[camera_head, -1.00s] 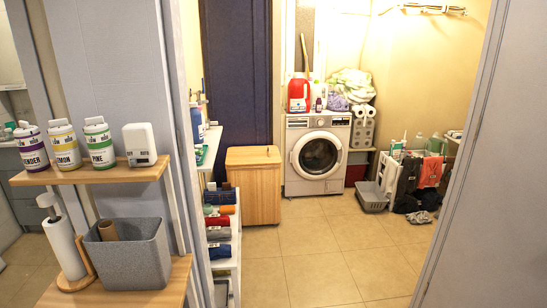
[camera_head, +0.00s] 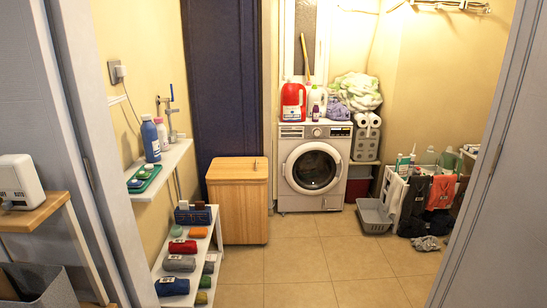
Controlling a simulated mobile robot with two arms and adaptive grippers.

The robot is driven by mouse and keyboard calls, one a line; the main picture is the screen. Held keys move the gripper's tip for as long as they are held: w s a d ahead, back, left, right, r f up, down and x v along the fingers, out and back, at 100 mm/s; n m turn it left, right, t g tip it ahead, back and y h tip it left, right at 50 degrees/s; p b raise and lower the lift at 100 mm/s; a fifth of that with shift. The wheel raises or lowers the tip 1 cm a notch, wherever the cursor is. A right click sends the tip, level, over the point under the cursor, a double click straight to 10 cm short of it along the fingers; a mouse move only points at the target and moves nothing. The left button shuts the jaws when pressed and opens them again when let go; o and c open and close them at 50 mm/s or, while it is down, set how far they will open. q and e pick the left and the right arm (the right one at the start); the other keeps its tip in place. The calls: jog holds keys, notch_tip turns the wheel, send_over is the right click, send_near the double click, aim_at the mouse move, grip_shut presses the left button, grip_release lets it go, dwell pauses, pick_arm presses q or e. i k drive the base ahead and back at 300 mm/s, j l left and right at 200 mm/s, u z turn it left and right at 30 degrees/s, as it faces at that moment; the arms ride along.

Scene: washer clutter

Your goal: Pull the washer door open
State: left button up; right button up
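The white front-loading washer (camera_head: 291,200) stands against the far wall, beyond the doorway. Its round washer door (camera_head: 312,168) has a white ring and dark glass and looks shut. The control panel shows along its top front. Neither of my grippers is in the camera_head view, so I cannot see their state.
A wooden cabinet (camera_head: 238,205) stands left of the washer. A white shelf (camera_head: 157,277) with rolled towels lines the left. A grey basket (camera_head: 374,215) and a rack with hanging clothes (camera_head: 440,192) stand right. Detergent bottles (camera_head: 293,102) sit on the washer. The tiled floor (camera_head: 325,260) between is clear.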

aim_at(289, 169)
jog(key=i+l, duration=0.25)
jog(key=i, duration=0.3)
jog(key=i+l+u, duration=0.1)
jog(key=i, duration=0.4)
jog(key=i+l, duration=0.4)
jog(key=i, duration=0.15)
